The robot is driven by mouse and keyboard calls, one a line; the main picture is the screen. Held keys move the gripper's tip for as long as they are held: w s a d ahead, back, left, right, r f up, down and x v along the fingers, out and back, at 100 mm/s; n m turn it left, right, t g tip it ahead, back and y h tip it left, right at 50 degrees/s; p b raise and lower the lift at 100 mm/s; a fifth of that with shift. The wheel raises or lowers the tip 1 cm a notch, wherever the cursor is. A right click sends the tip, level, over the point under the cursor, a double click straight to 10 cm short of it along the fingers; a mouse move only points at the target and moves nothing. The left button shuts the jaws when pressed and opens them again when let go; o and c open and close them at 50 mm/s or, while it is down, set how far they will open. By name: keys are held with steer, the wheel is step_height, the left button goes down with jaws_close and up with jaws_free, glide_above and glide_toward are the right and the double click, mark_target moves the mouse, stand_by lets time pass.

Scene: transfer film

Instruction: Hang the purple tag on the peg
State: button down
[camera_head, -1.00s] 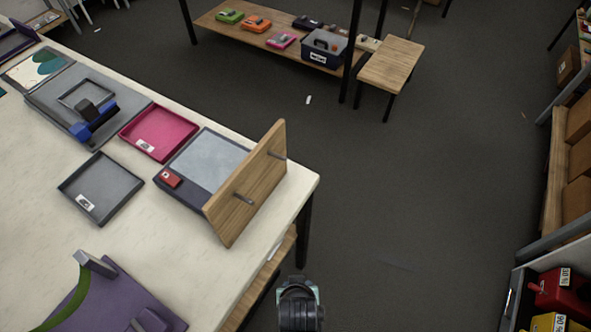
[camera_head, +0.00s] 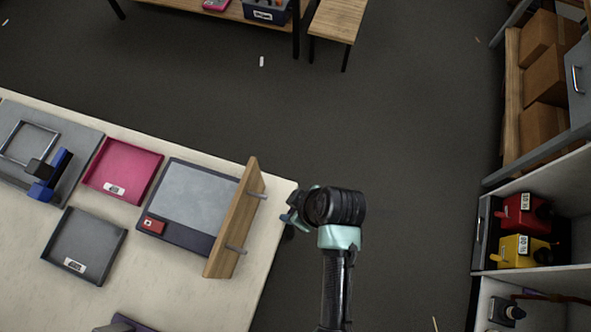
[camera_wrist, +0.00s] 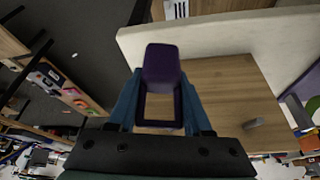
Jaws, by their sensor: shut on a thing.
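My gripper (camera_wrist: 160,92) is shut on the purple tag (camera_wrist: 162,66) in the wrist view. The tag has a solid dark purple block and a rectangular open loop, through which wood shows. In the head view my gripper (camera_head: 291,215) is just right of an upright wooden board (camera_head: 233,225) at the table's end. Two grey pegs stick out of the board toward the right, a far peg (camera_head: 257,194) and a near peg (camera_head: 236,249). In the wrist view one peg (camera_wrist: 252,123) shows right of the tag, apart from it. The tag is not clear in the head view.
The pale table (camera_head: 150,285) holds a pink tray (camera_head: 122,170), a dark grey tray (camera_head: 84,246) and a grey-topped panel (camera_head: 193,197) behind the board. Shelving with red (camera_head: 522,213) and yellow (camera_head: 520,251) items stands right. Floor between is clear.

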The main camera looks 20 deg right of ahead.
mark_target(263, 198)
steer(key=shift+w+a+f+b, duration=0.15)
steer(key=shift+w+a+b, duration=0.3)
steer(key=shift+w+a, duration=0.5)
steer(key=shift+w+a+f+b, duration=0.15)
steer(key=shift+w+a+b, duration=0.4)
steer(key=shift+a, duration=0.55)
steer(key=shift+w+a+f+b, duration=0.15)
steer(key=shift+w+a+b, duration=0.2)
steer(key=shift+w+a, duration=0.6)
steer(key=shift+a+f, duration=0.15)
steer(key=shift+a, duration=0.25)
